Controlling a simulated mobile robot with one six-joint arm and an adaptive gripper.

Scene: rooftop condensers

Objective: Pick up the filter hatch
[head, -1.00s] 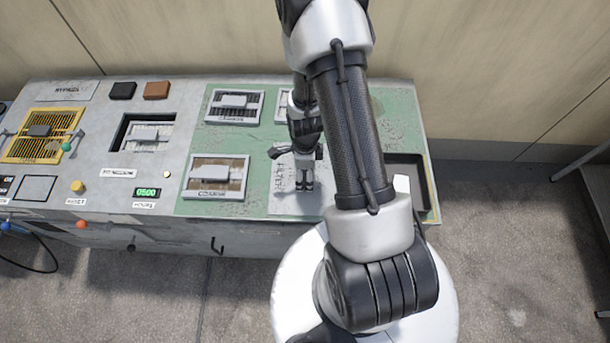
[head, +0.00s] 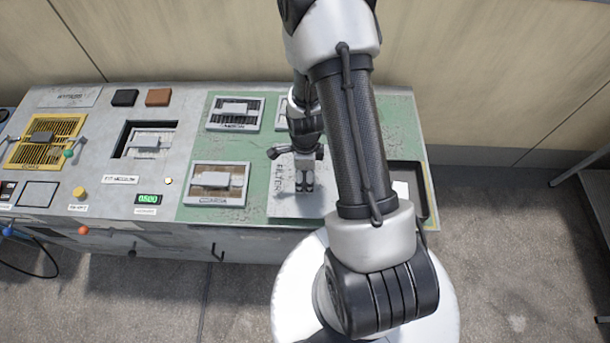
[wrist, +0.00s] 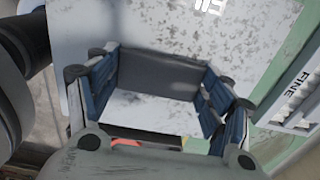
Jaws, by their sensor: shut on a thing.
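The filter hatch (head: 283,205) is a scuffed, pale metal plate with FILTER lettering, at the front right of the green panel in the head view. It fills much of the upper wrist view (wrist: 150,28). My gripper (head: 304,188) is over the plate, pointing down. In the wrist view, my gripper (wrist: 160,90) has its blue-padded fingers on both sides of the hatch's dark grey handle (wrist: 158,75), shut on it. Past the plate's near edge I see a dark gap with something red. My arm hides part of the hatch; its exact height is unclear.
Slotted filter frames (head: 218,182) lie left of the hatch and behind it (head: 234,112). A dark-rimmed tray (head: 424,205) with a white piece lies right, partly behind my arm. The grey control panel (head: 100,160) with knobs fills the left. A wall (head: 180,40) stands behind.

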